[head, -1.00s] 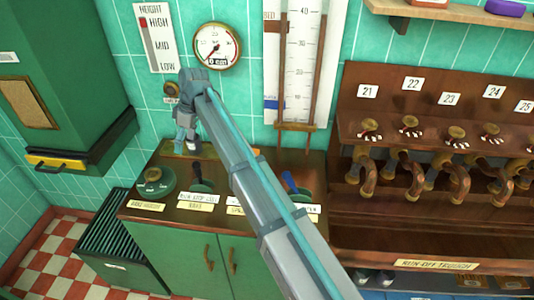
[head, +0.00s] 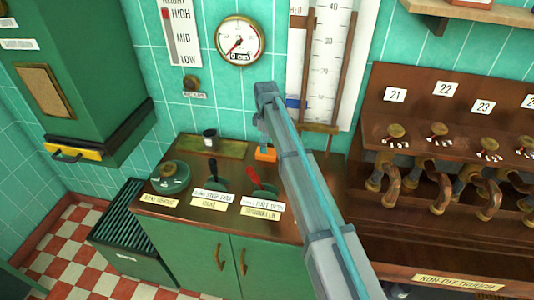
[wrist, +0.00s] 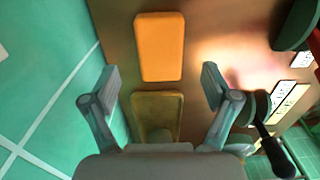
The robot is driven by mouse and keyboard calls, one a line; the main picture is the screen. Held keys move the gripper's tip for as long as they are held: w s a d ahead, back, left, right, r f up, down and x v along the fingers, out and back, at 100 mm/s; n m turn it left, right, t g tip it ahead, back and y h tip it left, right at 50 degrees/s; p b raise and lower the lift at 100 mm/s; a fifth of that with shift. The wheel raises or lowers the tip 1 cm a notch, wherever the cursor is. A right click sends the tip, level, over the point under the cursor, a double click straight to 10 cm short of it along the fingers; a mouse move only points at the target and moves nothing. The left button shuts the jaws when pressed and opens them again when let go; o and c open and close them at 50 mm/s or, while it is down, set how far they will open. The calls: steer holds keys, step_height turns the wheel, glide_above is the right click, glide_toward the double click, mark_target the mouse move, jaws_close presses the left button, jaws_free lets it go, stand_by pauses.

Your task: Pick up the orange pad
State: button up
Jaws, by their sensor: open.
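The orange pad (head: 265,154) lies on the brown counter top near the tiled wall, just right of the olive-green mat. In the wrist view the orange pad (wrist: 159,47) is a rounded rectangle, fully visible, ahead of the fingertips and about midway between them. My gripper (wrist: 159,86) is open and empty, its two fingers apart, above the counter and not around the pad. In the head view my gripper (head: 262,131) hangs at the arm's end just above the pad; it is small and hard to make out there.
A black lever (head: 212,168), a red lever (head: 254,177) and a round green fixture (head: 171,177) stand nearer the counter's front. The tiled wall (wrist: 40,90) is close on the left in the wrist view.

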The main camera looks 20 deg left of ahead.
steer(key=shift+d+f+p, duration=0.1)
steer(key=shift+f+p, duration=1.15)
steer(key=shift+f, duration=1.3)
steer(key=c, duration=1)
steer(key=shift+r, duration=0.15)
steer(key=shift+r+b, duration=0.3)
steer(key=shift+r, duration=0.25)
steer(key=s+d+r+b, duration=0.2)
steer(key=d+r, duration=0.2)
steer(key=s+d+r+b, duration=0.1)
steer(key=s+d+r, duration=0.1)
steer(key=d+r, duration=0.1)
steer(key=s+d+r+b, duration=0.2)
steer(key=d+r, duration=0.2)
steer(key=d, duration=0.1)
steer(key=shift+s+d+r+b, duration=0.1)
steer(key=shift+d+r+b, duration=0.2)
